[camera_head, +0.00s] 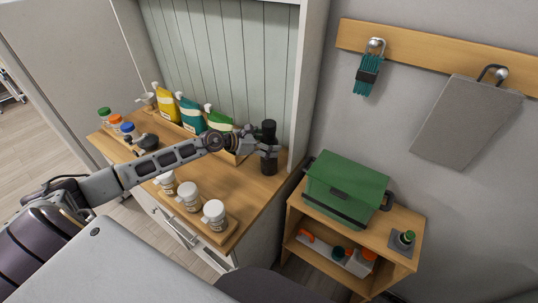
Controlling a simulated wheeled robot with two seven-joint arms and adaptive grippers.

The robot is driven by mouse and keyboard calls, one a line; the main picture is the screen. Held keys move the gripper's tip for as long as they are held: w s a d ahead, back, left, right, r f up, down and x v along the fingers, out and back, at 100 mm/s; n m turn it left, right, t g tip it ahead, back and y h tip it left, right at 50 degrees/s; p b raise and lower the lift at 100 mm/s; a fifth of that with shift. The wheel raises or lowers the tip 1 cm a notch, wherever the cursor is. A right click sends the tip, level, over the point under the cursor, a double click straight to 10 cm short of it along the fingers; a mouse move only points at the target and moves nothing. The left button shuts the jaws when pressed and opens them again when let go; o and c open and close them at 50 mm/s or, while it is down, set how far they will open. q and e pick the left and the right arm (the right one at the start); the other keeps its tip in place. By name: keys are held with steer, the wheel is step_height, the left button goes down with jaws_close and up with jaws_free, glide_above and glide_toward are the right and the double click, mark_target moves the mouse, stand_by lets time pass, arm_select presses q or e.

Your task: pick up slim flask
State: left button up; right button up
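The slim flask (269,163) is a dark, upright cylinder near the right end of the wooden counter, close to the cabinet's side wall. Its base appears to stand on the counter. My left gripper (266,147) reaches it from the left at mid-height, and its fingers cross in front of the flask's middle. The fingers are at the flask, but whether they are closed on it is too small to tell. The flask's middle is partly hidden by them. My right gripper is not in view.
Several white jars (188,197) stand along the counter's front, below my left arm. Yellow, teal and green pouches (191,117) stand behind the arm. Small bottles (115,121) are at the left end. A green case (346,185) sits on a low shelf unit (397,257) to the right.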

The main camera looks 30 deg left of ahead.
arm_select(q)
steer(key=c, duration=1.7)
steer(key=shift+o, duration=0.2)
steer(key=shift+r, duration=0.1)
steer(key=shift+r, duration=0.7)
step_height(320, 180, up, 26)
steer(key=b, duration=0.3)
steer(key=shift+r, duration=0.25)
